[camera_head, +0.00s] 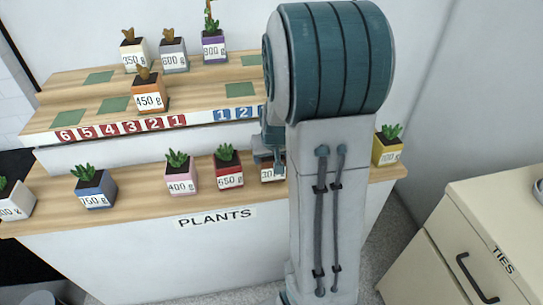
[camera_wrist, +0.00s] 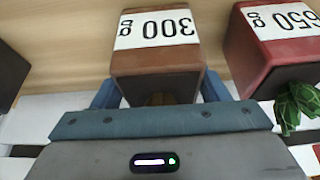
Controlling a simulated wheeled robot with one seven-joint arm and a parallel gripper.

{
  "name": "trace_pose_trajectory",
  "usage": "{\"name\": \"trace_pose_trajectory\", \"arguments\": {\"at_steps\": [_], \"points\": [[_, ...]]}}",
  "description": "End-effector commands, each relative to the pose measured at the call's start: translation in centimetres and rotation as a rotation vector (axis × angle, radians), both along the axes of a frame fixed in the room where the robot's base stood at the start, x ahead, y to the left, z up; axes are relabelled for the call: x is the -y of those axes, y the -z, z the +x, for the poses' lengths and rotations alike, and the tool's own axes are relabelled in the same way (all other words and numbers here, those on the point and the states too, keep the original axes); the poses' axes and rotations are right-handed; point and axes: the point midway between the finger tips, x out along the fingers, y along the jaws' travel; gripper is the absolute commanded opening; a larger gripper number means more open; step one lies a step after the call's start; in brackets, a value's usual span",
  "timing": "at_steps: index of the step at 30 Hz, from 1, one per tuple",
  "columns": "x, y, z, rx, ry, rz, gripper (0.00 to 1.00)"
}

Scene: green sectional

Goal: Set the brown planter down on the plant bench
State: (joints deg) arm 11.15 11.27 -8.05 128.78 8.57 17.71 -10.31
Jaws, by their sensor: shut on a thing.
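The brown planter (camera_wrist: 158,62), labelled 300 g, is between the two blue fingers of my gripper (camera_wrist: 160,92), which is shut on it. It appears inverted in the wrist view. In the head view only the left part of the brown planter (camera_head: 267,174) shows beside my arm, over the front board of the plant bench (camera_head: 135,205). It looks level with the row of planters there. I cannot tell whether its base touches the wood. My arm hides its right side.
The red 650 g planter (camera_head: 228,168) stands close beside it; it also shows in the wrist view (camera_wrist: 272,50). Pink (camera_head: 180,175), blue (camera_head: 95,190) and yellow (camera_head: 387,148) planters share the board. A dark object (camera_wrist: 10,75) edges the wrist view. Raised steps hold several more planters.

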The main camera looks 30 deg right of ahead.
Motion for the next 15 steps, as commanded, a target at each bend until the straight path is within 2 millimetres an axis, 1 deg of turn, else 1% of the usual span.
{"name": "trace_pose_trajectory", "arguments": {"at_steps": [4, 5, 6, 7, 15], "points": [[0.01, 0.38, 0.04, 0.001, 0.000, 0.000, 0.36], [0.00, 0.31, 0.01, 0.000, 0.000, 0.000, 0.74], [0.00, 0.25, 0.00, 0.000, 0.000, 0.000, 0.85], [0.00, 0.25, 0.00, 0.000, 0.000, 0.000, 0.90], [0.01, 0.18, 0.00, 0.000, 0.000, 0.000, 0.90]]}}
